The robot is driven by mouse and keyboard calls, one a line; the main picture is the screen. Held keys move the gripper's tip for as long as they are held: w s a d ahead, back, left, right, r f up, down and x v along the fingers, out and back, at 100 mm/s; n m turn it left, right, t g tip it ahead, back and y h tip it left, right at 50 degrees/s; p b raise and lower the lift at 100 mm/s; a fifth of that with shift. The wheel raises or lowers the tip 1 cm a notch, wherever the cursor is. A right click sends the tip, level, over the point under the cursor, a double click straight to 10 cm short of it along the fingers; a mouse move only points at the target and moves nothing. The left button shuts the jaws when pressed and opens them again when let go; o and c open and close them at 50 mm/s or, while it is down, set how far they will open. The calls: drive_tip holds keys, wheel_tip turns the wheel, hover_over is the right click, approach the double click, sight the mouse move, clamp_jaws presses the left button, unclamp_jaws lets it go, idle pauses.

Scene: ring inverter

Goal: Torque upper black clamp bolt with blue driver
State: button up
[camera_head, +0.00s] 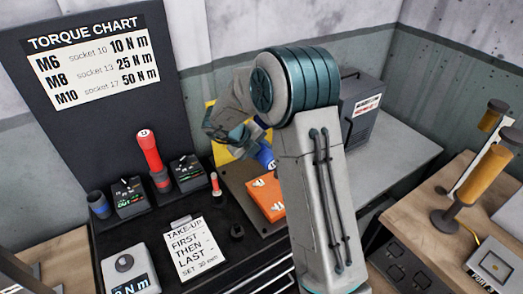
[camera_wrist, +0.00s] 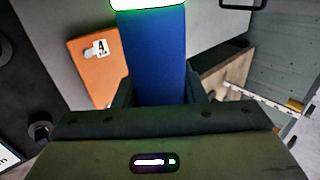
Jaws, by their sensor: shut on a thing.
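My gripper (camera_wrist: 158,92) is shut on the blue driver (camera_wrist: 155,60); its thick blue body stands up between the two dark fingers in the wrist view. A bright green glowing ring and a white end show at the top edge there. In the head view a small blue part of the driver (camera_head: 266,157) shows beside my arm, above an orange block (camera_head: 267,198). The rest of it is hidden behind my arm. I cannot make out the upper black clamp bolt in either view. The orange block (camera_wrist: 92,68) with a white "4" tag lies left of the driver in the wrist view.
A red driver (camera_head: 150,150) stands upright at the black bench's back, between small dark display units. A torque chart (camera_head: 95,58) hangs behind. A take-up note (camera_head: 188,248) and a dial box (camera_head: 130,268) are in front. Yellow posts (camera_head: 465,195) stand on a wooden bench at right.

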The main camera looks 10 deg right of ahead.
drive_tip(key=shift+w+a+r+p, duration=0.2)
drive_tip(key=shift+w+p, duration=0.35)
drive_tip(key=shift+w, duration=0.1)
idle(1.4)
idle(0.4)
drive_tip(key=shift+s+d+f, duration=0.1)
drive_tip(key=shift+s+d, duration=0.15)
drive_tip(key=shift+s, duration=0.55)
drive_tip(key=shift+s+d+r, duration=0.1)
drive_tip(key=shift+s+d, duration=0.2)
drive_tip(key=shift+s, duration=0.5)
drive_tip(key=shift+s+d+f, duration=0.1)
drive_tip(key=shift+s+d, duration=0.15)
drive_tip(key=shift+s, duration=0.55)
